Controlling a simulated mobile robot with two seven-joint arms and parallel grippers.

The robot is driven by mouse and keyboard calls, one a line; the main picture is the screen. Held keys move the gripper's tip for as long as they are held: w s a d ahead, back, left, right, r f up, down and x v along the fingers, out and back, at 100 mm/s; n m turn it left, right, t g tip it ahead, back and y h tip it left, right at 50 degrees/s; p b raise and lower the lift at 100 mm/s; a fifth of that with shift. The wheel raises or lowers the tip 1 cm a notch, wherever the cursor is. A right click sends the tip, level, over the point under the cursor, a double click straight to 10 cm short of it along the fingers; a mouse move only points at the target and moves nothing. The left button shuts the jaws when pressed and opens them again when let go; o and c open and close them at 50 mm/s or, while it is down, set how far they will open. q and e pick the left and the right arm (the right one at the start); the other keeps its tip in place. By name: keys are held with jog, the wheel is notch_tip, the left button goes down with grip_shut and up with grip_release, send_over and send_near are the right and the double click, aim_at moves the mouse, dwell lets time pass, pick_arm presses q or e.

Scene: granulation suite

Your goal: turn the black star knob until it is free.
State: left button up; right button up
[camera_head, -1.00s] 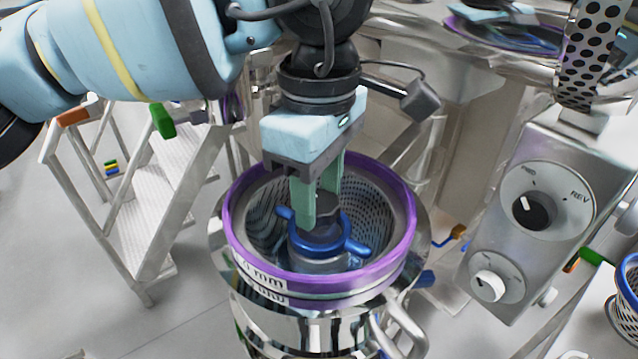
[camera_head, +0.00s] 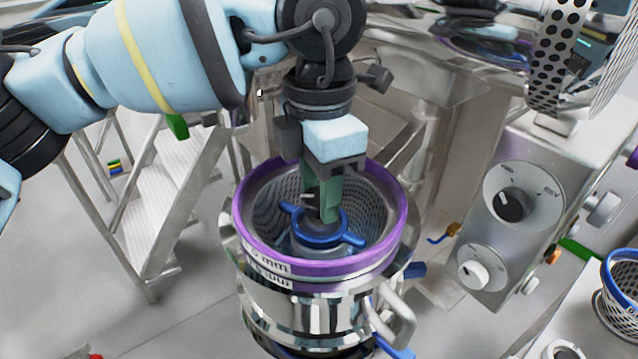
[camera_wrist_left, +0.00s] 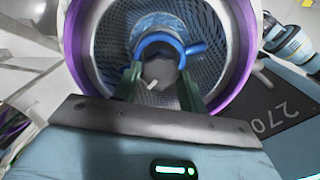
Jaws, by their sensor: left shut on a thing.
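The black star knob (camera_wrist_left: 160,70) sits at the centre of the purple-rimmed perforated basket (camera_head: 396,235), above a blue winged hub (camera_head: 345,239). My left gripper (camera_head: 321,204) points down into the basket from above, its green fingers closed on the knob from two sides. In the head view the fingers hide most of the knob. In the left wrist view my left gripper (camera_wrist_left: 158,82) shows a finger on each side of the dark knob, with the blue hub (camera_wrist_left: 190,48) just beyond. My right gripper is in neither view.
The basket's steel wall surrounds the fingers closely. A control box (camera_head: 530,165) with two dials stands to the right, and a blue-rimmed basket (camera_head: 618,290) at the far right. White steps (camera_head: 150,210) stand to the left, with open floor in front.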

pick_arm(q)
jog(key=n, duration=0.5)
jog(key=shift+n, duration=0.3)
jog(key=n, duration=1.3)
jog(key=shift+n, duration=0.4)
jog(key=o, duration=1)
jog(key=shift+r, duration=0.1)
